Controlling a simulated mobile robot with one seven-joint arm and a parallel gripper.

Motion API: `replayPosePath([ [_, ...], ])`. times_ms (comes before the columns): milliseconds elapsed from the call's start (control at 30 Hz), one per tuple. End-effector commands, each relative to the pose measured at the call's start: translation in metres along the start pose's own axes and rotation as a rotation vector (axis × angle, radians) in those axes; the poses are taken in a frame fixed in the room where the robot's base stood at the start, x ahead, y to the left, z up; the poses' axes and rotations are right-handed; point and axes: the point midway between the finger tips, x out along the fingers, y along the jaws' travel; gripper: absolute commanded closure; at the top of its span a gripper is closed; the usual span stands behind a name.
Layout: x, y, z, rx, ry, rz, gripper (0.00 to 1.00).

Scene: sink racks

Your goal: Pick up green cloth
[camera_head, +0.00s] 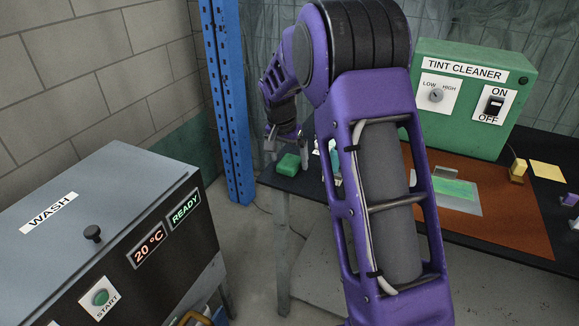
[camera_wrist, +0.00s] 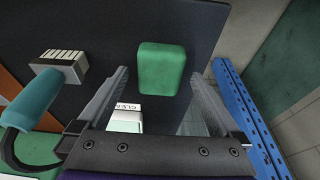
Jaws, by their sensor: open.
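The green cloth (camera_head: 288,164) is a small folded block on the dark tabletop, near the table's left end in the head view. In the wrist view the green cloth (camera_wrist: 162,68) lies ahead of the fingertips, roughly between their lines. My gripper (camera_head: 284,136) is just above and to the left of the cloth in the head view. In the wrist view my gripper (camera_wrist: 160,75) is open, with one finger on each side and nothing held. The cloth looks apart from both fingers.
A teal-handled brush (camera_wrist: 45,90) lies left of the cloth in the wrist view, with a small labelled white item (camera_wrist: 125,119) nearer the gripper. A blue post (camera_head: 228,110) stands close to the table's left end. The green tint cleaner (camera_head: 470,95) stands at the back right.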

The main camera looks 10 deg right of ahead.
Motion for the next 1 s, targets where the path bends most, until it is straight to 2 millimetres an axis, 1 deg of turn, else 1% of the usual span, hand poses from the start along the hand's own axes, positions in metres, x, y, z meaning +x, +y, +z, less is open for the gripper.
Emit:
replayPosePath([
  [133, -0.001, 0.000, 0.000, 0.000, 0.001, 0.000, 0.00],
  [267, -0.001, 0.000, 0.000, 0.000, 0.001, 0.000, 0.23],
  [300, -0.001, 0.000, 0.000, 0.000, 0.001, 0.000, 0.31],
  [367, -0.001, 0.000, 0.000, 0.000, 0.001, 0.000, 0.41],
  [400, -0.001, 0.000, 0.000, 0.000, 0.001, 0.000, 0.49],
  [467, -0.001, 0.000, 0.000, 0.000, 0.001, 0.000, 0.59],
  [500, -0.001, 0.000, 0.000, 0.000, 0.001, 0.000, 0.67],
  [567, -0.001, 0.000, 0.000, 0.000, 0.001, 0.000, 0.77],
  [600, -0.001, 0.000, 0.000, 0.000, 0.001, 0.000, 0.85],
  [633, -0.001, 0.000, 0.000, 0.000, 0.001, 0.000, 0.86],
  [867, -0.004, 0.000, -0.001, 0.000, 0.001, -0.001, 0.86],
  [967, -0.015, 0.000, -0.005, 0.000, 0.003, -0.002, 0.86],
  [1000, -0.021, 0.000, -0.006, 0.000, 0.003, -0.002, 0.86],
])
